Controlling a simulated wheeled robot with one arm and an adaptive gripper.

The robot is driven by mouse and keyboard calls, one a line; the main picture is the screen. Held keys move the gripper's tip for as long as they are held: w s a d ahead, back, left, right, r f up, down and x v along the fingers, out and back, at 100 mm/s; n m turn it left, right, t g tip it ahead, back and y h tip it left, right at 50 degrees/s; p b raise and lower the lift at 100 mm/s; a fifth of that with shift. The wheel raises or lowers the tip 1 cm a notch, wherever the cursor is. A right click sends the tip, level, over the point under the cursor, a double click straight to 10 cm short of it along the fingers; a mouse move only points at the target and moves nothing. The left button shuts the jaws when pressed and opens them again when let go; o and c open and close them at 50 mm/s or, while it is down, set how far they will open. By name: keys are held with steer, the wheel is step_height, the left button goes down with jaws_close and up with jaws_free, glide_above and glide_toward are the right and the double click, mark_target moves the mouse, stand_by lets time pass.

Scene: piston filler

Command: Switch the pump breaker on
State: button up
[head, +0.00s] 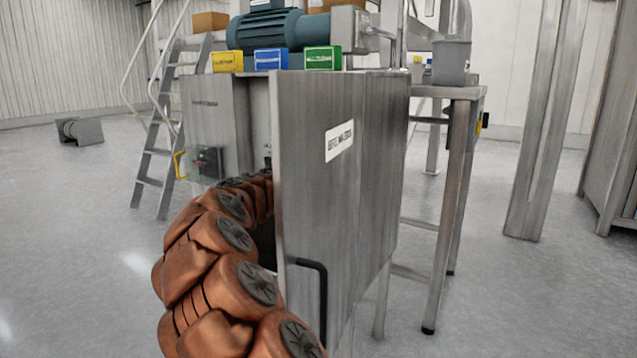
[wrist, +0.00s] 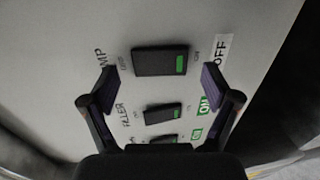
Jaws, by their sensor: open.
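In the wrist view the pump breaker (wrist: 161,61) is a black rocker with a green mark near its right end, on a pale panel. Letters "MP" show at its left and a white "OFF" tag (wrist: 222,48) at its right. My gripper (wrist: 159,84) is open and empty; its two purple-padded fingers lie left and right, just below this breaker in the picture. Whether they touch the panel I cannot tell. In the head view my arm reaches behind the open cabinet door (head: 335,170), which hides my gripper and the breakers.
In the wrist view, the filler breaker (wrist: 163,113) lies between my fingers, with a green "ON" tag (wrist: 204,104). Another breaker (wrist: 163,139) below it is partly hidden. In the head view the door stands close to my arm; a ladder (head: 160,125) stands behind at left.

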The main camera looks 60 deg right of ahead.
steer(key=shift+d, duration=0.4)
steer(key=c, duration=1.1)
steer(key=shift+s+f, duration=0.1)
steer(key=shift+c, duration=0.2)
steer(key=h+b, duration=0.1)
steer(key=b, duration=0.3)
steer(key=shift+f, duration=0.3)
steer(key=shift+r+b, duration=0.15)
steer(key=shift+b, duration=0.55)
